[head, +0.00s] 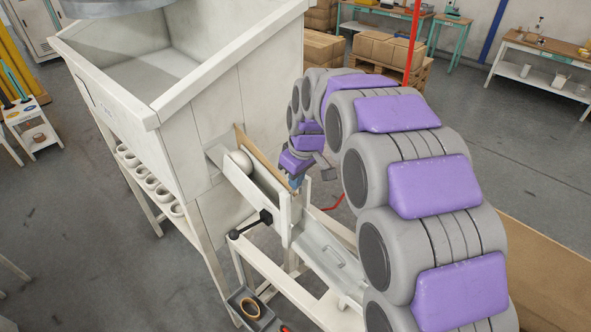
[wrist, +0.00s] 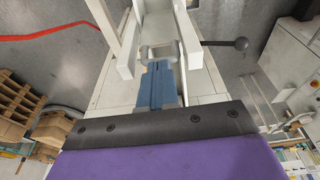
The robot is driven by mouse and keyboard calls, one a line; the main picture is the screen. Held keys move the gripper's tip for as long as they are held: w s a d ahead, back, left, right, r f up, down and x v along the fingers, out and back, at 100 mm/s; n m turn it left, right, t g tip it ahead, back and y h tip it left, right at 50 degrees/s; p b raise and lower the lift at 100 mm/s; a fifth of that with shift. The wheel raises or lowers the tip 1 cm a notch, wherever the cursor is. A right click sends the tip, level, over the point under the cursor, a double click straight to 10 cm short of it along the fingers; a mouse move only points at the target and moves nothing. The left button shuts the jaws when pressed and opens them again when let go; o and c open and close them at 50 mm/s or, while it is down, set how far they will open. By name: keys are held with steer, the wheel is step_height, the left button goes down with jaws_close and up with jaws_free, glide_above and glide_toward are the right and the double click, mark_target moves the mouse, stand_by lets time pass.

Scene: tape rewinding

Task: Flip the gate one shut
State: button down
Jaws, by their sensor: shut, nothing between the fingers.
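A white chute (head: 258,188) slopes down from a white hopper and holds a pale round roll (head: 239,161) at its upper end. An upright white plate (head: 285,222) stands at the chute's lower end; it looks like the gate, but I cannot tell for sure. A black-knobbed lever (head: 264,217) sticks out beside it and shows in the wrist view (wrist: 239,43). My gripper (head: 296,184) is at the chute's far side, near the tan side panel (head: 262,158). In the wrist view its blue fingers (wrist: 155,68) are together and empty, close to a small pale crosspiece (wrist: 160,51) between white walls.
The big white hopper (head: 190,120) stands at left, with several cups on a side rail. A lower metal tray with a handle (head: 325,250) runs on down to the right. A grey bin (head: 251,308) with a tan ring sits below. Boxes on pallets (head: 390,50) stand behind.

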steer(key=x, duration=0.2)
steer(key=b+x, duration=0.1)
steer(key=d+x, duration=0.1)
steer(key=x, duration=0.1)
steer(key=shift+s+a+f, duration=0.1)
steer(key=shift+s+f, duration=0.25)
steer(key=shift+f, duration=0.05)
steer(key=shift+s, duration=0.15)
steer(key=shift+r, duration=0.4)
steer(key=w+a+v, duration=0.1)
steer(key=v, duration=0.4)
steer(key=w+a+v, duration=0.1)
steer(key=v, duration=0.7)
glide_above(295, 198)
steer(key=shift+s+d+r, duration=0.35)
steer(key=shift+d, duration=0.1)
steer(key=shift+f, duration=0.1)
